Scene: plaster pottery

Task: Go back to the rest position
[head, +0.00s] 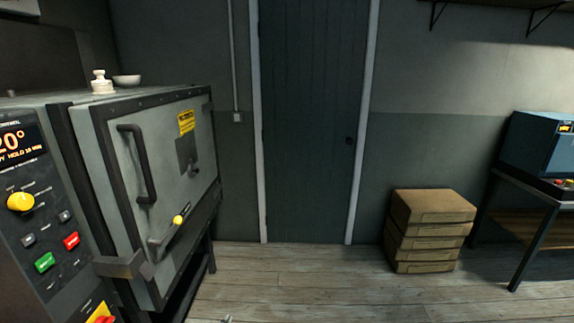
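Neither of my grippers shows clearly in the head view. A tiny pale piece sits at the bottom edge, left of the middle, too small to tell what it is. A grey kiln (84,180) fills the left side. Its door (165,215) looks shut, with a dark bar handle (138,165) and a lever with a yellow knob (179,221). The kiln's control panel (45,215) has a lit orange display, a yellow dial, and green and red buttons.
A white lidded jar (101,84) and a shallow bowl (127,81) stand on the kiln. A dark door (305,130) is in the back wall. Stacked brown boxes (430,232) stand right of it. A table with a blue machine (540,145) is far right. The middle floor is clear.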

